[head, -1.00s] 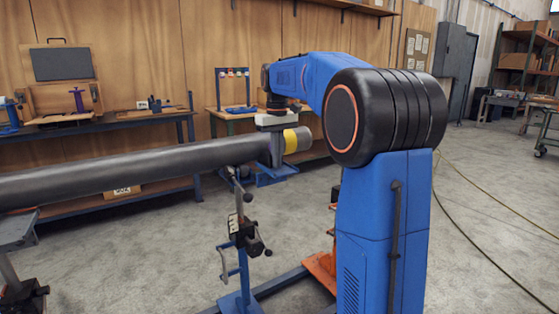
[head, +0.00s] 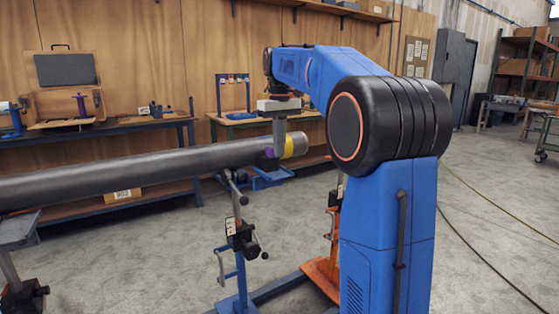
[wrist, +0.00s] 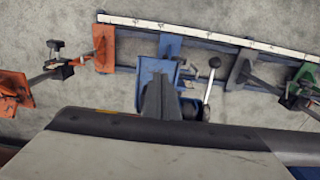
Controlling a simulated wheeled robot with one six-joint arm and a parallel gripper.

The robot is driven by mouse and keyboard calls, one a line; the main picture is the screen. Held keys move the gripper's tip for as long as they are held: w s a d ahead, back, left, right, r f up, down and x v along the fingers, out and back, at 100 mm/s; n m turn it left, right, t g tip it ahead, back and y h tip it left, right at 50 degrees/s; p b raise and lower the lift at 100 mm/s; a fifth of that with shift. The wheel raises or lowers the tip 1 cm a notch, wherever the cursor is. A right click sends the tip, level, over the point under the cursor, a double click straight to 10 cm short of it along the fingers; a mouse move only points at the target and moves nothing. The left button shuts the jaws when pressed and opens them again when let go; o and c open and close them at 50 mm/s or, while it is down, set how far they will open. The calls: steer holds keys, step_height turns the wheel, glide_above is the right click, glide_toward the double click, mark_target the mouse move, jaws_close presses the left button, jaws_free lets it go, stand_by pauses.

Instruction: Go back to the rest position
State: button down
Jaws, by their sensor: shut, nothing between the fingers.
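My gripper (head: 279,132) hangs from the arm's end with its fingers pointing down, beside the right end of the long dark grey pipe (head: 130,172). A yellow band (head: 288,147) and a small purple patch (head: 268,156) show at the pipe close to the fingers. The head view does not tell whether the fingertips touch the pipe.
A blue stand (head: 240,260) with a clamp is under the pipe. An orange stand foot (head: 322,270) is on the floor near my arm. Benches (head: 115,128) with tools and a blue rack (head: 233,92) line the wooden wall. Open floor lies to the right.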

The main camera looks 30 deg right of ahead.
steer(key=shift+r, duration=1.8)
steer(key=s+a+f+t, duration=0.1)
steer(key=s+a+f, duration=0.3)
steer(key=s+f, duration=0.5)
steer(key=s+a+f+t, duration=0.2)
steer(key=s+a+f, duration=0.3)
steer(key=s+f, duration=0.4)
steer(key=s+a+f+t, duration=0.1)
steer(key=s+a+f, duration=0.4)
steer(key=s+f, duration=0.5)
steer(key=s, duration=0.6)
steer(key=shift+a+t, duration=0.15)
steer(key=shift+t, duration=0.25)
steer(key=shift+s, duration=0.1)
